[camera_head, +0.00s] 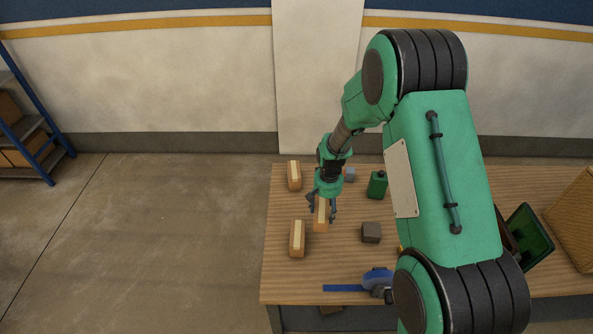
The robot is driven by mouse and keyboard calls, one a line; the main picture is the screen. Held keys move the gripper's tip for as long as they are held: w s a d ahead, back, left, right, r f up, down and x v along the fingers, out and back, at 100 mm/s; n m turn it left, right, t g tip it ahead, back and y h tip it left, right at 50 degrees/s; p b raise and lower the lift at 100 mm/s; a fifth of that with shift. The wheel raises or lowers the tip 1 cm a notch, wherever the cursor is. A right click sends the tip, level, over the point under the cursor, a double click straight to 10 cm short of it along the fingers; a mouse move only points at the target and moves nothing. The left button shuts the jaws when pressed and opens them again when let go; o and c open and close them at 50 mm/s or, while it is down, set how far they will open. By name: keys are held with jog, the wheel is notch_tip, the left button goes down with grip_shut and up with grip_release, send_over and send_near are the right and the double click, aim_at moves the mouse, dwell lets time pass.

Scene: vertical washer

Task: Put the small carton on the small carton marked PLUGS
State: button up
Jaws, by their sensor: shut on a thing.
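My gripper (322,207) points down over the left part of the wooden table (335,262). It is shut on a small tan carton (320,222) with a pale strip on top. I cannot tell whether this carton touches the table or hangs just above it. A second small carton (297,239) of the same look stands at the front left of it, apart from it. A third small carton (294,176) stands farther back on the left. No lettering can be read at this size, so I cannot tell which carton is marked PLUGS.
A dark grey block (371,233) and a green bottle (377,186) stand right of my gripper. A small grey-blue item (349,175) is behind it. A blue tool (376,279) lies near the front edge. My arm hides much of the table's right side.

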jog(key=w+a+r+n+p, duration=0.1)
jog(key=w+a+r+p, duration=0.4)
jog(key=w, duration=0.4)
jog(key=shift+a+r, duration=0.55)
jog(key=shift+a, duration=0.7)
jog(key=p, duration=0.2)
send_over(297, 174)
jog(key=shift+w+a+f, duration=0.1)
jog(key=shift+f, duration=0.65)
jog(key=shift+f, duration=0.15)
jog(key=shift+f+p, duration=0.4)
jog(key=shift+f, duration=1.2)
jog(key=shift+f, duration=0.25)
